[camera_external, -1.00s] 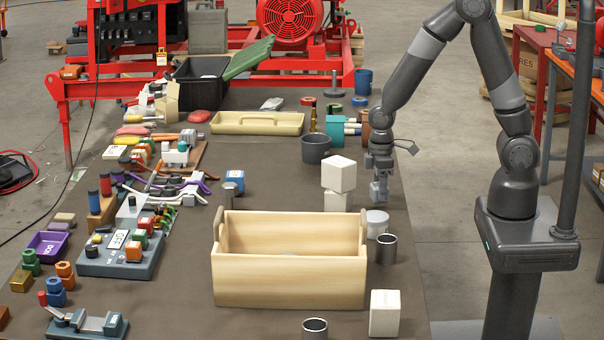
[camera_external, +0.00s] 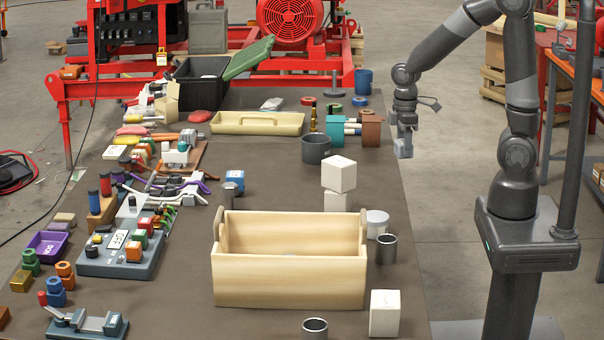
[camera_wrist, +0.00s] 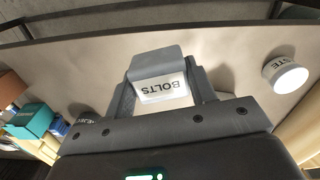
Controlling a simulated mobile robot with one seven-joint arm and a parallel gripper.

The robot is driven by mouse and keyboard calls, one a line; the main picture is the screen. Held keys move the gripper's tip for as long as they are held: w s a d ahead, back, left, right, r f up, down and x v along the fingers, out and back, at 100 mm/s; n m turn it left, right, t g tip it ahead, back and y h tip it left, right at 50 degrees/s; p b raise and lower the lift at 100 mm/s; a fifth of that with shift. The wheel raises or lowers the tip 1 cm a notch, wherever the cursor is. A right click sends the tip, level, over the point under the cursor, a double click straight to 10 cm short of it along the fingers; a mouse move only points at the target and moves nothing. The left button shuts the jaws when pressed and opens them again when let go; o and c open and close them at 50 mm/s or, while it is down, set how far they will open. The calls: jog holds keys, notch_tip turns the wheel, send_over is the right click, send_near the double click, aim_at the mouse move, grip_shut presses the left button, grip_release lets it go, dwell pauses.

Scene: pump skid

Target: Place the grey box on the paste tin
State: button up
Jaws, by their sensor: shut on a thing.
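The grey box (camera_external: 403,151) is held in my gripper (camera_external: 404,136) near the table's right edge, above the table toward the back. In the wrist view the box (camera_wrist: 155,63) sits between the two fingers of my gripper (camera_wrist: 163,86), with a white label reading BOLTS. The paste tin (camera_external: 377,226) is a short pale round tin standing on the table, nearer the front than my gripper. It shows in the wrist view (camera_wrist: 284,75) at the right, apart from the box, with a partly visible label ending STE. Its top looks bare.
A dark grey cup (camera_external: 386,249) stands just in front of the tin. Two stacked white blocks (camera_external: 339,174) stand to its left and behind. A wooden tote (camera_external: 290,285) is left of it. A dark pot (camera_external: 316,149) and a brown container (camera_external: 371,131) are left of my gripper.

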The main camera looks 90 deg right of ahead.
jog(key=w+a+r+n, duration=0.2)
jog(key=w+a+n, duration=0.15)
jog(key=a, duration=0.35)
jog(key=n, duration=0.3)
send_over(376, 215)
notch_tip(376, 215, down, 4)
jog(key=shift+a+r, duration=0.1)
jog(key=shift+r, duration=0.1)
jog(key=shift+f, duration=2.05)
jog(key=shift+f, duration=0.15)
jog(key=o, duration=1)
